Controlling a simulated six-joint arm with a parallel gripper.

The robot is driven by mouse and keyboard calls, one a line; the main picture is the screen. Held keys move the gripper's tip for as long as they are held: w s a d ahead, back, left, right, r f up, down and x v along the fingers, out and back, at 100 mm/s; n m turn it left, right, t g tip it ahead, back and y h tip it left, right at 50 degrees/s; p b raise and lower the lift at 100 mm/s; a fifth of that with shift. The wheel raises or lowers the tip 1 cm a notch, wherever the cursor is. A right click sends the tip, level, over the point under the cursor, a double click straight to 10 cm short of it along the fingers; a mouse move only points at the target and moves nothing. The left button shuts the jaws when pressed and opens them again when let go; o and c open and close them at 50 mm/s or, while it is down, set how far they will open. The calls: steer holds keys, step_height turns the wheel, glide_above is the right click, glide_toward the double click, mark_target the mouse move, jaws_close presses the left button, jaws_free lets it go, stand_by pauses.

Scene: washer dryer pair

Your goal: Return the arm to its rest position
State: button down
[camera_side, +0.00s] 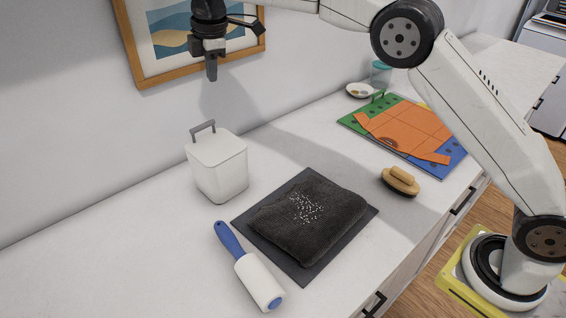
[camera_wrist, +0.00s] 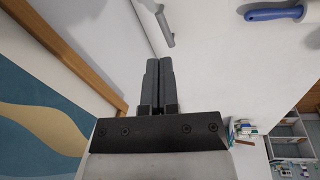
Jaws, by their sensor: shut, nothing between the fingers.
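My gripper (camera_side: 211,70) is shut and empty. It hangs fingers down in the upper left of the side view, in front of the framed picture and above the white lidded bin (camera_side: 218,168). It is well clear of the counter. In the wrist view the two dark fingers (camera_wrist: 158,65) lie together with nothing between them. The bin's grey handle (camera_wrist: 163,25) shows just past the fingertips in that view. My arm reaches across the top of the side view from its base at the lower right.
A framed picture (camera_side: 145,40) is on the wall close to my gripper. A lint roller (camera_side: 258,280), a dark folded cloth (camera_side: 310,215) on a grey mat (camera_side: 304,275), a brush (camera_side: 400,181) and a colored board (camera_side: 452,166) lie on the counter. The counter's left front is clear.

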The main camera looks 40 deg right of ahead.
steer(key=s+d+f+m, duration=0.8)
steer(key=s+d+f, duration=0.15)
steer(key=s, duration=0.25)
steer(key=s+d+f+m, duration=0.2)
steer(key=s, duration=0.4)
steer(key=s+d+f+m, duration=0.2)
steer(key=s+f+m, duration=0.1)
steer(key=s, duration=0.4)
steer(key=s+d+f+m, duration=0.1)
steer(key=s+f+m, duration=0.1)
steer(key=s, duration=0.5)
steer(key=shift+s+d+f+m+t, duration=0.2)
steer(key=shift+d+f+m+t, duration=0.2)
steer(key=shift+f, duration=0.1)
